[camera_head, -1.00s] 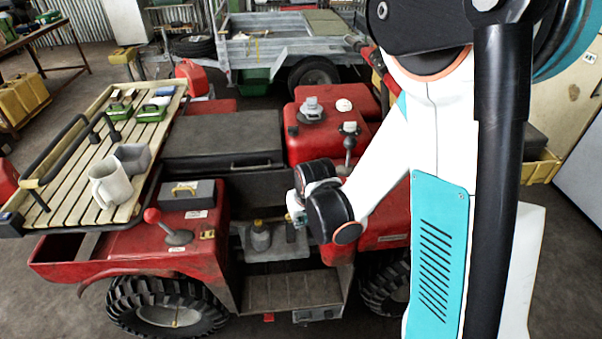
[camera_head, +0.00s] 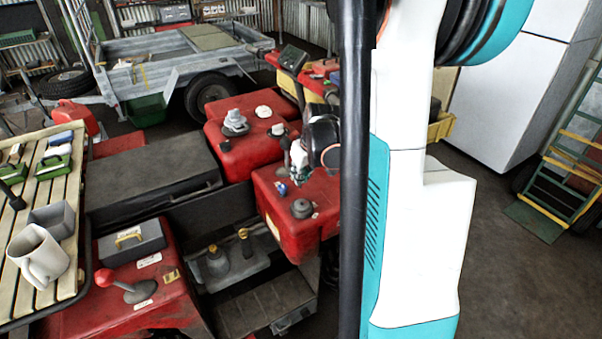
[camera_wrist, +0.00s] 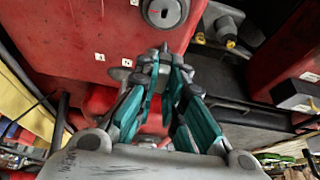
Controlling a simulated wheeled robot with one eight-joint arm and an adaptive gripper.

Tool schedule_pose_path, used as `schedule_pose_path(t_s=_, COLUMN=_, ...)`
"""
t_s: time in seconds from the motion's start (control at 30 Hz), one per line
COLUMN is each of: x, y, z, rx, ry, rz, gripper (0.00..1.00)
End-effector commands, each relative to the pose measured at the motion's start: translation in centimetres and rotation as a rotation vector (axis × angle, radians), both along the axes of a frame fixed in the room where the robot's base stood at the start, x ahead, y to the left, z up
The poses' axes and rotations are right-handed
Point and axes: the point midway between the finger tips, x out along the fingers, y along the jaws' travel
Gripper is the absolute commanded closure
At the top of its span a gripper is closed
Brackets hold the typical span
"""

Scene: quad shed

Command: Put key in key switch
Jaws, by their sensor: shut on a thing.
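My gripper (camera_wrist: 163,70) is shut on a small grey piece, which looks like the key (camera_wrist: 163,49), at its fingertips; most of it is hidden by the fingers. A round grey metal fitting with a dark centre, which looks like the key switch (camera_wrist: 166,11), sits on a red panel at the top of the wrist view, partly cut off. The key appears apart from it, though depth is hard to tell. In the head view my gripper (camera_head: 297,166) is over the red vehicle's right side, near a round grey fitting (camera_head: 302,208). I cannot tell whether that is the same switch.
The red vehicle body (camera_head: 225,151) carries grey knobs and a lever with a red ball (camera_head: 104,278). A slatted rack (camera_head: 72,226) holds a mug (camera_head: 38,257) at left. A trailer (camera_head: 155,60) stands behind. Open floor lies at right.

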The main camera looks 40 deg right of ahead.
Motion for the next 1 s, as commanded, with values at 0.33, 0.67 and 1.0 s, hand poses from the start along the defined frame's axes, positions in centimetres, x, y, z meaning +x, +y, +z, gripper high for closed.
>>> schedule_pose_path(t_s=0.33, x=-0.2, y=-0.4, z=-1.1, rx=0.0, ry=0.0, rz=-0.002, gripper=1.0)
schedule_pose_path(t_s=0.67, x=-0.2, y=-0.4, z=-4.0, rx=0.0, ry=0.0, rz=-0.002, gripper=1.0)
schedule_pose_path(t_s=1.0, x=-0.2, y=-0.4, z=-5.7, rx=0.0, ry=0.0, rz=-0.002, gripper=1.0)
